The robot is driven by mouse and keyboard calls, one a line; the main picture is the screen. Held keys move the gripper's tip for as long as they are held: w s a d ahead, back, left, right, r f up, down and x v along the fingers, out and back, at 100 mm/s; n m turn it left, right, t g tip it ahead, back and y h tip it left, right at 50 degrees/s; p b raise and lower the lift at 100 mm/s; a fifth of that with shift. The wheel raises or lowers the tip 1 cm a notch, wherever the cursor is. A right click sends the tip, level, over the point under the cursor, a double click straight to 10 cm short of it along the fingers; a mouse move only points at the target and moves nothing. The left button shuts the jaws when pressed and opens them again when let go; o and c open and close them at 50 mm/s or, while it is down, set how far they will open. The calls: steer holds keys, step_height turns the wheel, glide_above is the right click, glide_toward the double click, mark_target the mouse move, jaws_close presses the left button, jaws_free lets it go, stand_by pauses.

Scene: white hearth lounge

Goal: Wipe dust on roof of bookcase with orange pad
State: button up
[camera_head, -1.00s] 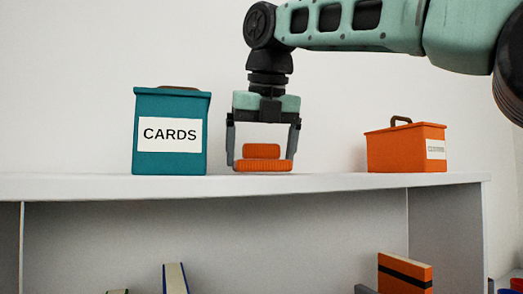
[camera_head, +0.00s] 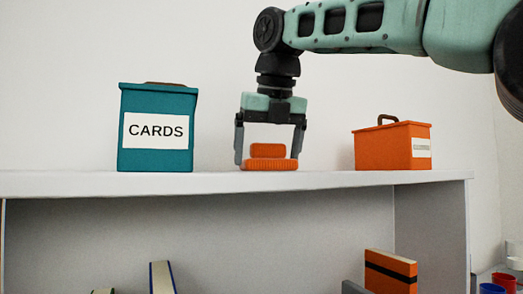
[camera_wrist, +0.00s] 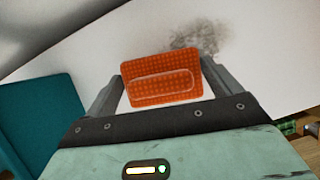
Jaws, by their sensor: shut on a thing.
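The orange pad (camera_head: 269,164) is held in my gripper (camera_head: 269,150), whose two fingers are shut on its raised grip. The pad is low over the white roof of the bookcase (camera_head: 320,179), between the teal CARDS box and the orange box. Its underside looks at or very near the roof surface; exact contact is hard to tell. In the wrist view the pad (camera_wrist: 162,78) lies flat between the fingers. A grey dust smudge (camera_wrist: 202,38) shows on the roof just past the pad's upper right edge; the pad may cover part of it. The head view does not show the dust.
The teal CARDS box (camera_head: 157,108) stands on the roof left of my gripper. It also shows at the left of the wrist view (camera_wrist: 35,120). An orange box (camera_head: 385,149) with a handle stands to the right. Books (camera_head: 390,272) sit on the shelf below.

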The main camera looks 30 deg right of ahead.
mark_target(285, 152)
steer(key=shift+d+f, duration=0.15)
steer(key=shift+d, duration=1.65)
steer(key=shift+d+p, duration=0.5)
steer(key=shift+d, duration=3)
